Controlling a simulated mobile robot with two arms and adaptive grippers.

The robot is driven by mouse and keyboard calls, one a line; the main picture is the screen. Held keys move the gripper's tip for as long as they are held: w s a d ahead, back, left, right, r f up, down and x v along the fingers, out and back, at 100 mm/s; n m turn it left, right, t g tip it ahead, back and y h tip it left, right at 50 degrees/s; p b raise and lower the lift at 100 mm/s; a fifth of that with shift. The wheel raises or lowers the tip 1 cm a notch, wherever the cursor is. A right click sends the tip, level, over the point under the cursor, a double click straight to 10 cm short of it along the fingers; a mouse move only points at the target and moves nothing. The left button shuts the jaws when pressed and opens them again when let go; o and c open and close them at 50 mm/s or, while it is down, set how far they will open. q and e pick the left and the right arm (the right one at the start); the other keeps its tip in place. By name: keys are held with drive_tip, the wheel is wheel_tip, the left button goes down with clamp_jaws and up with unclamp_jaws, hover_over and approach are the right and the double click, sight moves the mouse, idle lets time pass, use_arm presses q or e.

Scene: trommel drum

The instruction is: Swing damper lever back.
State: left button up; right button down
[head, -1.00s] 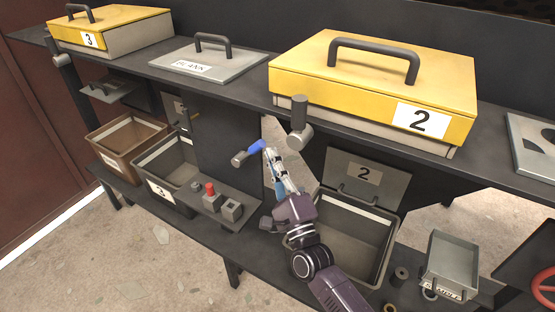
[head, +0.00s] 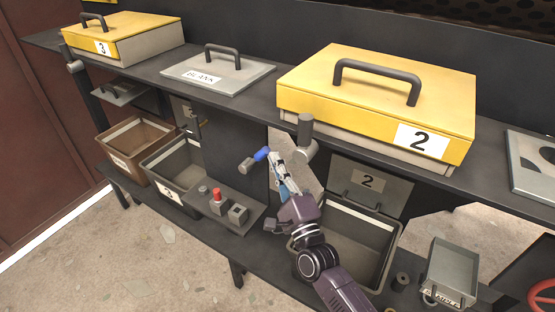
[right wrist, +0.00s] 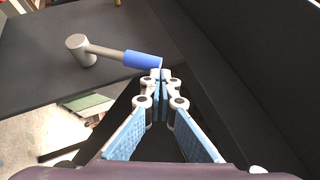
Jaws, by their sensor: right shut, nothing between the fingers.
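The damper lever has a grey cylindrical hub (head: 247,165), a short shaft and a blue grip (head: 261,154). It sits in front of the dark panel, left of the lid marked 2. In the right wrist view its hub (right wrist: 77,46) is at the left and its blue grip (right wrist: 143,60) points right towards my fingertips. My right gripper (head: 273,156) is shut and empty, its tips right at the free end of the blue grip. In the right wrist view the fingertips (right wrist: 161,76) overlap the grip's end; I cannot tell whether they touch. My left gripper is not in view.
A grey lever (head: 306,135) hangs at the shelf edge near the yellow box 2 (head: 380,95). A control box with a red button (head: 217,196) stands left of my arm. An open bin (head: 385,225) lies to the right, and bin 3 (head: 150,160) to the left.

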sight(268, 150)
drive_tip(key=a+r+p, duration=0.1)
drive_tip(key=p, duration=0.1)
drive_tip(key=w+a+r+n+g+p, duration=0.1)
drive_tip(key=r+p, duration=0.1)
drive_tip(key=shift+w+g, duration=0.15)
drive_tip(key=shift+g, duration=0.15)
drive_tip(key=shift+w+a+r, duration=0.4)
drive_tip(key=shift+w+a, duration=0.1)
drive_tip(key=shift+a, duration=0.2)
drive_tip(key=shift+w+a+r, duration=0.35)
drive_tip(key=shift+w+a, duration=0.2)
drive_tip(key=shift+a, duration=0.1)
drive_tip(key=shift+w+a+r, duration=0.4)
drive_tip(key=shift+w+a, duration=0.1)
drive_tip(key=shift+a, duration=0.2)
